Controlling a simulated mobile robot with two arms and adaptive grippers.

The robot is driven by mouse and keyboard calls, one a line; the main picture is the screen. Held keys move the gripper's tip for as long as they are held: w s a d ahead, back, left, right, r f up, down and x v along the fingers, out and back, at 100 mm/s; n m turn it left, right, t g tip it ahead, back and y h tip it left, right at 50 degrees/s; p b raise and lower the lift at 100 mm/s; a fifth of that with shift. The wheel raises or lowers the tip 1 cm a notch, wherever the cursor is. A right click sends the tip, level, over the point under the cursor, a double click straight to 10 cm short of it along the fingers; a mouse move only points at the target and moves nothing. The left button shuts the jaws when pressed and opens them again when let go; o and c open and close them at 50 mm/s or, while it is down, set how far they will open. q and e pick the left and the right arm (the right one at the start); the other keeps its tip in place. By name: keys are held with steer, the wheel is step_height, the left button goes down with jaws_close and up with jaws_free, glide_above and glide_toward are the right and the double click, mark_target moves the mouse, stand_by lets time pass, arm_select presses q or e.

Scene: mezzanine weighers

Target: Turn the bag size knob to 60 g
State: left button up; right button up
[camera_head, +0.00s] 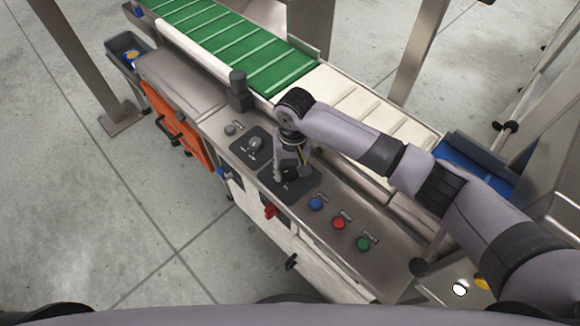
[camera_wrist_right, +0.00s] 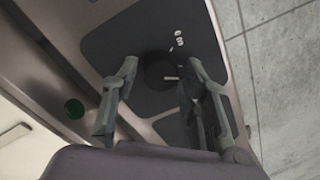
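My right gripper (camera_head: 284,174) reaches down over a dark square plate (camera_head: 274,184) on the steel control panel (camera_head: 325,196). In the right wrist view a dark round knob (camera_wrist_right: 158,72) sits on that plate, between the two fingertips of the right gripper (camera_wrist_right: 163,68). The fingers are apart, one on each side of the knob, and a gap seems to show; I cannot tell whether they touch it. A rotated white marking (camera_wrist_right: 179,39), too small to read surely, stands beside the knob. In the head view the gripper mostly hides this knob. My left gripper is not in view.
A second plate with a grey knob (camera_head: 254,145) lies to the left. Blue (camera_head: 316,203), red (camera_head: 339,223) and green (camera_head: 363,243) buttons lie to the right. A green belt (camera_head: 230,45) runs behind; a dark post (camera_head: 239,90) stands up near the panel's back-left end.

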steer(key=c, duration=0.8)
steer(key=shift+c, duration=0.2)
steer(key=shift+r, duration=0.1)
steer(key=shift+r+n+p, duration=0.1)
steer(key=shift+n+p, duration=0.6)
steer(key=shift+p, duration=0.3)
steer(key=shift+n+p, duration=1.05)
steer(key=shift+n, duration=0.15)
steer(key=n+p, duration=0.2)
steer(key=n, duration=0.1)
steer(key=shift+n, duration=0.3)
steer(key=shift+a+f+n+g+p, duration=0.1)
steer(key=shift+n+p, duration=0.1)
steer(key=shift+n, duration=0.55)
steer(key=shift+d+f+n+g+p, duration=0.1)
steer(key=shift+n+p, duration=0.1)
steer(key=shift+n, duration=0.5)
steer(key=shift+a+n+g+p, duration=0.1)
steer(key=shift+n+p, duration=0.1)
steer(key=shift+n, duration=0.55)
